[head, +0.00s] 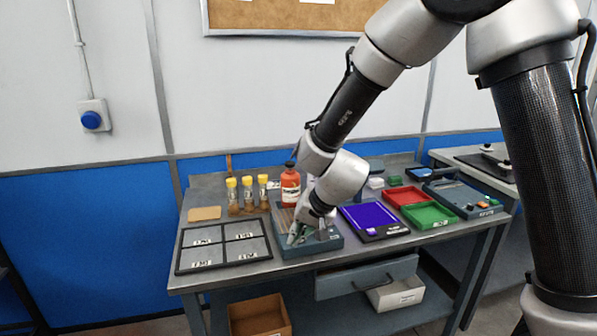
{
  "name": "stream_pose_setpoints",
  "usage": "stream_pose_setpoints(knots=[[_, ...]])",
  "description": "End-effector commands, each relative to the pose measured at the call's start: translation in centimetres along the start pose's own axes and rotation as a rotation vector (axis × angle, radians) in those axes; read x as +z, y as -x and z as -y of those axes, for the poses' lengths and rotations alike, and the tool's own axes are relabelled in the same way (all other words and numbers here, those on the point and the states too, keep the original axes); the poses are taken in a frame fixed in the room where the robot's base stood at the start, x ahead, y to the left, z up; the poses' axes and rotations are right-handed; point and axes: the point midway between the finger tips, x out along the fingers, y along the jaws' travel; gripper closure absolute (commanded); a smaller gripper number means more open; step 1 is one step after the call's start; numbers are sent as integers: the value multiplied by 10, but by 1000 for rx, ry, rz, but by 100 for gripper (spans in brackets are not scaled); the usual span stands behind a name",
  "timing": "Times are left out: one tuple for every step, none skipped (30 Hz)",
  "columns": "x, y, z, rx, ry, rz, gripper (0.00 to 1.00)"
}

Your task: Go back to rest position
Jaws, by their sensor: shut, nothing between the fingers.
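My gripper (294,239) is shut and empty. It is low over the blue-grey device (327,245) at the front middle of the bench, with its fingers pointing down and left. I cannot tell whether the fingertips touch the device. My arm reaches in from the upper right and hides part of the device and of the area behind it.
The bench (190,215) also bears a dark four-part tray (178,270), yellow-capped vials (232,183), a red bottle (290,187), a purple-topped pad (372,218), and red (407,195) and green (430,214) trays. A drawer (340,284) is open below. Space above the bench's left side is free.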

Motion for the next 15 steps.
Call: stream_pose_setpoints(knots=[[10, 21, -7, 0, 49, 58, 100], [16, 33, -13, 4, 78, 93, 100], [24, 50, -23, 13, 113, 135, 100], [28, 64, -30, 21, 135, 162, 100], [32, 77, -39, 31, 157, 186, 100], [36, 96, -51, 46, 184, 215, 100], [39, 111, -60, 59, 204, 233, 100], [42, 127, -72, 75, 222, 249, 100], [47, 149, -87, 98, 243, 267, 100], [50, 166, -99, 118, 259, 278, 100], [54, 184, -112, 140, 272, 287, 100], [58, 208, -131, 173, 287, 293, 100], [62, 226, -144, 199, 294, 294, 100], [66, 244, -158, 225, 300, 292, 100], [72, 266, -175, 261, 303, 283, 100]])
